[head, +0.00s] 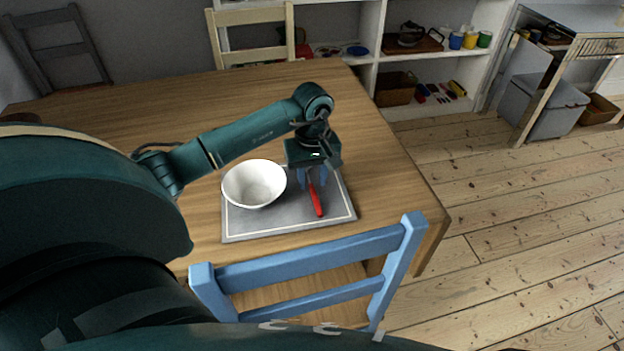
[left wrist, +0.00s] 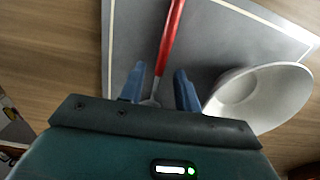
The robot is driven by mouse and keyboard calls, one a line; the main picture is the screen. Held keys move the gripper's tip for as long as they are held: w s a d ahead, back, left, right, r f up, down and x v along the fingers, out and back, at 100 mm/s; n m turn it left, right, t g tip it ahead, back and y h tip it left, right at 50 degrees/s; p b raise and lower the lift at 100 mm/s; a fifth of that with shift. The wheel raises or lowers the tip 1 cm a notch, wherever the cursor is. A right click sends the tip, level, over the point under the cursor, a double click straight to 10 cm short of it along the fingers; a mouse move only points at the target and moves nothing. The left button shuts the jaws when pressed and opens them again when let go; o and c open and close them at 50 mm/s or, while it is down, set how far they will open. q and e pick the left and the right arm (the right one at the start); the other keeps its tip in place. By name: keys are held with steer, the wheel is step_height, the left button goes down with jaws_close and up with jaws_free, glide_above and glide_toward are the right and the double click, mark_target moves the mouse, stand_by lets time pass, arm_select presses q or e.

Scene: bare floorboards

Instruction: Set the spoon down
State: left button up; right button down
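The spoon (head: 316,201) has a red handle and lies on or just above the grey placemat (head: 245,224), right of the white bowl (head: 254,184). My left gripper (head: 313,184) is over the spoon's neck, pointing down. In the left wrist view, the fingers of my left gripper (left wrist: 159,72) stand apart, with the spoon (left wrist: 169,42) running between them and gaps on both sides. The bowl (left wrist: 262,94) is close beside one finger. My right gripper is not in view.
The wooden table (head: 385,150) is clear around the placemat. A blue chair (head: 310,270) stands at its near edge and a cream chair (head: 250,35) at the far side. A white shelf (head: 370,35) with several items stands behind. Open floorboards lie to the right.

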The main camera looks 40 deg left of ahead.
mark_target(312, 186)
arm_select(q)
step_height(312, 186, up, 11)
stand_by(0.3)
steer(key=shift+f, duration=0.1)
stand_by(0.4)
